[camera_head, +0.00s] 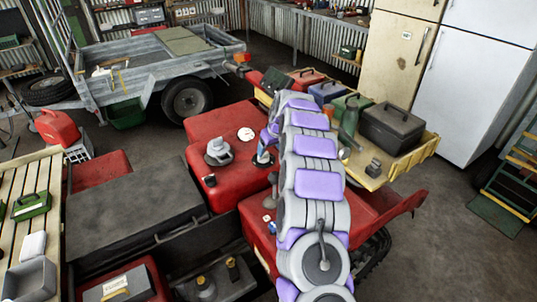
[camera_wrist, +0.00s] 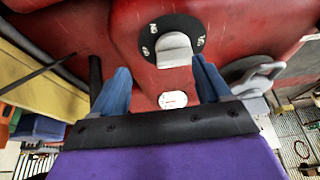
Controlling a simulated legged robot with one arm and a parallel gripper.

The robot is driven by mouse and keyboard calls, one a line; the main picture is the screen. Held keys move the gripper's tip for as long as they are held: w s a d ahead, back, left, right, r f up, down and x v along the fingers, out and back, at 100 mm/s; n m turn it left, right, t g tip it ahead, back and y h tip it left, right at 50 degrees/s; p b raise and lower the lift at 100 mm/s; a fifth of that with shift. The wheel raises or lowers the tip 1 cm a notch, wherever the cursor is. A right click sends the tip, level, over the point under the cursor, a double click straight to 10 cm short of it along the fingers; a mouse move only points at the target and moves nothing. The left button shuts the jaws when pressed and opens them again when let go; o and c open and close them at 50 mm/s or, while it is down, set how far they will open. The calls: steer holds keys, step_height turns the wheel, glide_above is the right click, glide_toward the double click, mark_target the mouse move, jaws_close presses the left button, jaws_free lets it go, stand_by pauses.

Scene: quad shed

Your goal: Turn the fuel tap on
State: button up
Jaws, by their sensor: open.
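The fuel tap shows in the wrist view as a grey knob (camera_wrist: 173,48) on a round black plate (camera_wrist: 192,24) with white markings, set on red bodywork. The markings are tilted and too small to read surely. My gripper (camera_wrist: 162,82) is open, with its blue fingers apart and nothing between them. The knob lies just beyond the fingertips, nearer the right finger; I cannot tell whether they touch. In the head view my purple and grey arm reaches over the red quad (camera_head: 222,124), and I cannot make out the tap there.
A grey cap (camera_head: 219,151) stands on the quad's bodywork, close to the right finger in the wrist view (camera_wrist: 255,76). A trailer (camera_head: 150,60) stands behind left. Open floor lies at right.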

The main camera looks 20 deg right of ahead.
mark_target(266, 153)
steer(key=a+f, duration=0.1)
steer(key=w+a+f, duration=0.1)
steer(key=a, duration=0.1)
steer(key=shift+w+a+f, duration=0.15)
steer(key=shift+a+f, duration=0.15)
steer(key=shift+d, duration=1.2)
steer(key=shift+c, duration=1.3)
steer(key=shift+a, duration=0.7)
steer(key=c, duration=0.4)
steer(key=shift+d, duration=0.1)
steer(key=c, duration=0.3)
steer(key=shift+d, duration=0.15)
steer(key=shift+c, duration=0.4)
